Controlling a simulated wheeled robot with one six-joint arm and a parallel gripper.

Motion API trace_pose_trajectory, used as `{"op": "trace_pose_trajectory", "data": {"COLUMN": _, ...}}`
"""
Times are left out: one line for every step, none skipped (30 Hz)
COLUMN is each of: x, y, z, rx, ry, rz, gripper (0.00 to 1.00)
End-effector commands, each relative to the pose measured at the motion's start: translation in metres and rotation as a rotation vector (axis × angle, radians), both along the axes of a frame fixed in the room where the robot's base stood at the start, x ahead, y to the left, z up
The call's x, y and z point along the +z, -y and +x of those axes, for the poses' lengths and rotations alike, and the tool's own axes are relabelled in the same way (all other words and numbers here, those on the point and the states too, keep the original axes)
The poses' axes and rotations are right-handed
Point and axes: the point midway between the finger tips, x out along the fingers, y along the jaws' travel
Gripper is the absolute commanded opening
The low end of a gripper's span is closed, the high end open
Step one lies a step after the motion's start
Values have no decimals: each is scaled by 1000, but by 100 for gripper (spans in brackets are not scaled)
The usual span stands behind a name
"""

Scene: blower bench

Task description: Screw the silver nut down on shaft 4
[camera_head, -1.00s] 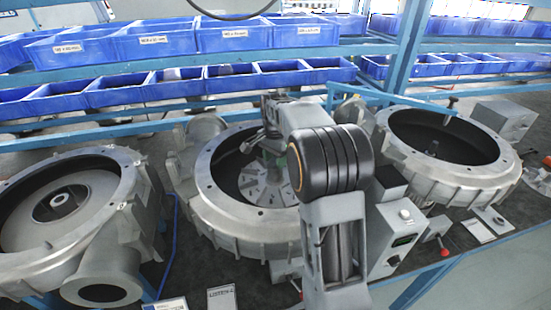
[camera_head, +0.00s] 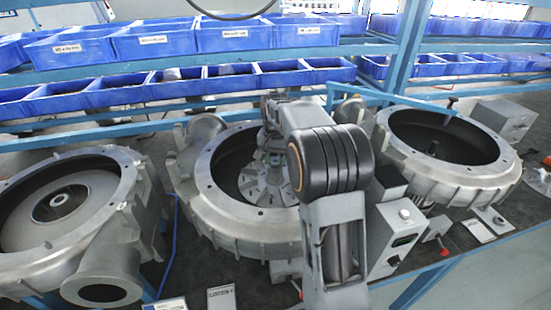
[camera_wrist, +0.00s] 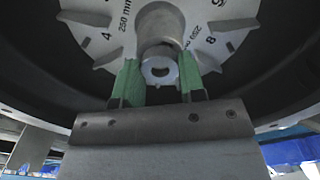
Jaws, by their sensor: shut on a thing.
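The middle blower housing (camera_head: 205,205) stands open, with a grey finned impeller (camera_head: 262,190) inside. In the wrist view the impeller (camera_wrist: 105,18) carries printed marks, including "250 mm" and "8", around a raised hub (camera_wrist: 160,22). My gripper (camera_wrist: 158,80) has green finger pads and is shut on the silver nut (camera_wrist: 158,68), a grey ring with a dark hole at the hub. How far the nut sits on the shaft cannot be told. In the head view my gripper (camera_head: 272,155) is inside the housing, and my arm partly hides it; the nut is not clear there.
A left housing (camera_head: 140,205) and a right housing (camera_head: 385,150) stand close on either side. A grey control box (camera_head: 393,240) stands right of my arm. Blue bins (camera_head: 235,35) line the racks behind. Small placards (camera_head: 221,298) lie at the bench front.

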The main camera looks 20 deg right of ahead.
Motion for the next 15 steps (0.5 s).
{"op": "trace_pose_trajectory", "data": {"x": 0, "y": 0, "z": 0, "rx": 0, "ry": 0, "rz": 0, "gripper": 12}}
{"op": "trace_pose_trajectory", "data": {"x": 0, "y": 0, "z": 0, "rx": -3, "ry": 0, "rz": 0, "gripper": 11}}
{"op": "trace_pose_trajectory", "data": {"x": 0, "y": 0, "z": 0, "rx": -13, "ry": 0, "rz": 0, "gripper": 11}}
{"op": "trace_pose_trajectory", "data": {"x": 0, "y": 0, "z": 0, "rx": -30, "ry": 0, "rz": 0, "gripper": 11}}
{"op": "trace_pose_trajectory", "data": {"x": 0, "y": 0, "z": 0, "rx": -55, "ry": 0, "rz": 0, "gripper": 11}}
{"op": "trace_pose_trajectory", "data": {"x": 0, "y": 0, "z": 0, "rx": -102, "ry": 0, "rz": 0, "gripper": 11}}
{"op": "trace_pose_trajectory", "data": {"x": 0, "y": 0, "z": 0, "rx": -147, "ry": 0, "rz": 0, "gripper": 11}}
{"op": "trace_pose_trajectory", "data": {"x": 0, "y": 0, "z": 0, "rx": -196, "ry": 0, "rz": 0, "gripper": 11}}
{"op": "trace_pose_trajectory", "data": {"x": 0, "y": 0, "z": 0, "rx": -267, "ry": 0, "rz": 0, "gripper": 11}}
{"op": "trace_pose_trajectory", "data": {"x": 0, "y": 0, "z": 0, "rx": -321, "ry": 0, "rz": 0, "gripper": 11}}
{"op": "trace_pose_trajectory", "data": {"x": 0, "y": 0, "z": 0, "rx": -375, "ry": 0, "rz": 0, "gripper": 11}}
{"op": "trace_pose_trajectory", "data": {"x": 0, "y": 0, "z": 0, "rx": -445, "ry": 0, "rz": 0, "gripper": 11}}
{"op": "trace_pose_trajectory", "data": {"x": 0, "y": 0, "z": 0, "rx": -499, "ry": 0, "rz": 0, "gripper": 11}}
{"op": "trace_pose_trajectory", "data": {"x": 0, "y": 0, "z": 0, "rx": -552, "ry": 0, "rz": 0, "gripper": 11}}
{"op": "trace_pose_trajectory", "data": {"x": 0, "y": 0, "z": 0, "rx": -623, "ry": 0, "rz": 0, "gripper": 11}}
